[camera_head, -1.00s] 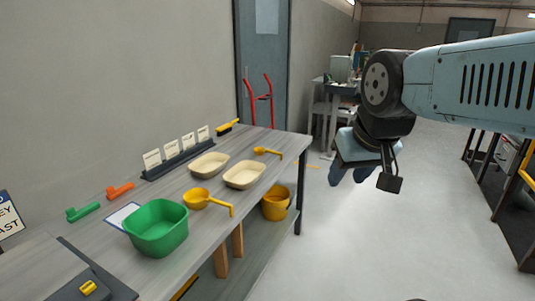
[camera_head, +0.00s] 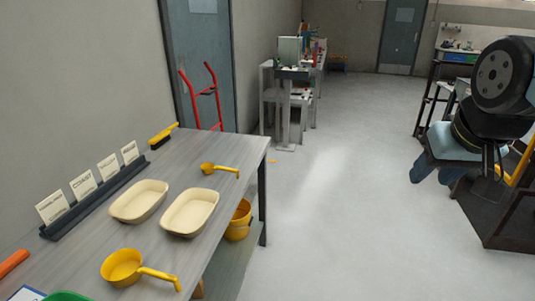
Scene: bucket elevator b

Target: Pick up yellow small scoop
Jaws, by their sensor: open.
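The small yellow scoop (camera_head: 209,168) lies on the far right part of the grey table (camera_head: 222,147), its handle pointing right. A larger yellow scoop (camera_head: 122,268) lies nearer, at the front of the table. My gripper (camera_head: 432,178) is at the right of the view, well apart from the table and the scoops. Its jaws are open, and nothing shows between them.
Two cream trays (camera_head: 138,202) (camera_head: 189,212) lie between the scoops. A card holder (camera_head: 95,200) and a yellow brush (camera_head: 163,135) are along the wall. A yellow bucket (camera_head: 239,220) is below the tabletop. The floor right of the table is clear.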

